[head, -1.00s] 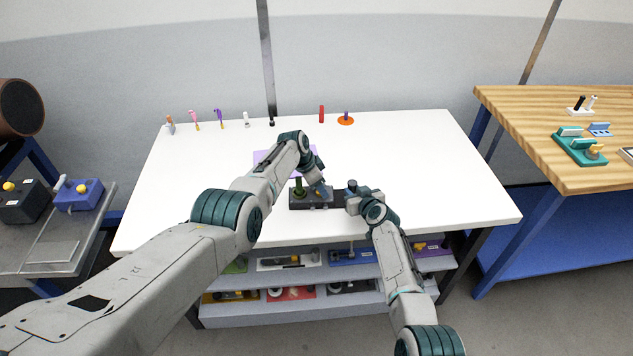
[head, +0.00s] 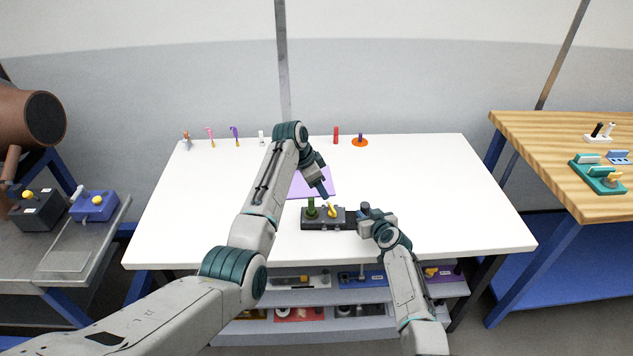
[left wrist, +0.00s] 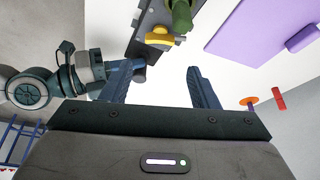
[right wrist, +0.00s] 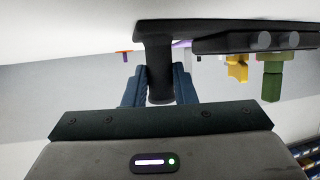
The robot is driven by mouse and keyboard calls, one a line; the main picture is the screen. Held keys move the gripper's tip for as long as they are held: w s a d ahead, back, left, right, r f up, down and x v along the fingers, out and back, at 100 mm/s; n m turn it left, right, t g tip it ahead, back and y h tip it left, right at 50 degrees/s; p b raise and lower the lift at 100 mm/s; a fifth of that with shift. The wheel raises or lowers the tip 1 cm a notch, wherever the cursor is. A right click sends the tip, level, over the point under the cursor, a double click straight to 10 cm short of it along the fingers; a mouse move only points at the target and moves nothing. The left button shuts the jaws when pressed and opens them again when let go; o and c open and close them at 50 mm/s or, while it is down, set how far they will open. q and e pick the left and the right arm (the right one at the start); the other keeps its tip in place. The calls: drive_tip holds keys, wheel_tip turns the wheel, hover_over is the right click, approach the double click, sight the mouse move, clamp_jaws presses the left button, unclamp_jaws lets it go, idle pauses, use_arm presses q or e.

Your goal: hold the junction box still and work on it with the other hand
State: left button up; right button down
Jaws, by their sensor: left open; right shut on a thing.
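The dark grey junction box (head: 340,222) lies on the white table near its front edge. A green post (head: 311,208) and a yellow knob (head: 331,210) stand on it. My right gripper (right wrist: 160,88) is shut on a dark upright post (right wrist: 159,70) at the box's right end. My left gripper (head: 329,192) is open and empty, above and behind the box. In the left wrist view, the yellow knob (left wrist: 160,38) and green post (left wrist: 181,16) lie beyond its open fingers (left wrist: 160,80).
A purple mat (head: 320,184) lies behind the box. Several small tools, a red cylinder (head: 336,135) and an orange disc (head: 360,142) line the table's back edge. The white table (head: 440,190) is clear at right. Shelves with parts sit below.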

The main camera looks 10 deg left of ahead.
use_arm(q)
drive_tip(key=shift+s+a+r, duration=0.1)
drive_tip(key=shift+a+r, duration=0.15)
drive_tip(key=shift+r, duration=0.3)
